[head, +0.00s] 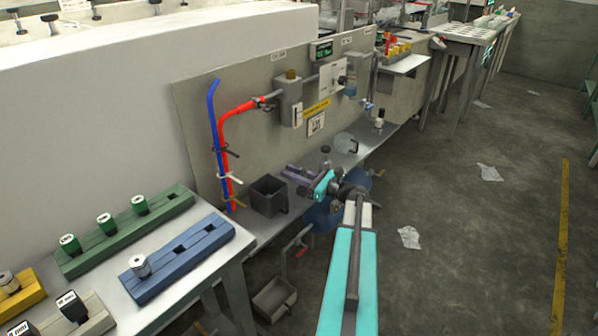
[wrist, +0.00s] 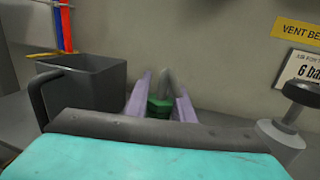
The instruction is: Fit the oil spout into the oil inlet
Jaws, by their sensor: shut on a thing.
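My gripper (head: 299,174) reaches out over the shelf below the grey panel, its purple fingers pointing away from me. In the wrist view my gripper (wrist: 160,98) is shut on the oil spout (wrist: 158,106), a green piece with a grey tube rising from it. The spout's lower part is hidden behind my wrist. I cannot tell for certain which part is the oil inlet. A grey housing with a brass-coloured top (head: 291,76) is fixed to the panel, above and behind my gripper in the head view.
A dark open bin (head: 268,196) with a handle stands left of my gripper. A black-knobbed valve (wrist: 298,98) stands close on the right. Red and blue pipes (head: 222,135) run down the panel at left. A bench with a blue rack (head: 180,260) is at front left. The right floor is mostly clear.

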